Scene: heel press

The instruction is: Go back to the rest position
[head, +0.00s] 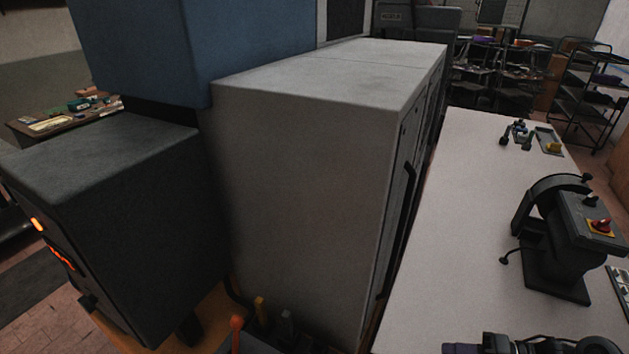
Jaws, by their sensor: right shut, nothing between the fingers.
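My left gripper is out of view.
A large grey cabinet (300,165) fills the middle, left of the table. A dark box-shaped machine (120,220) with orange lights stands at left. Small parts and a tray (548,140) lie at the table's far end. Racks (590,90) stand behind. The table's middle is clear.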

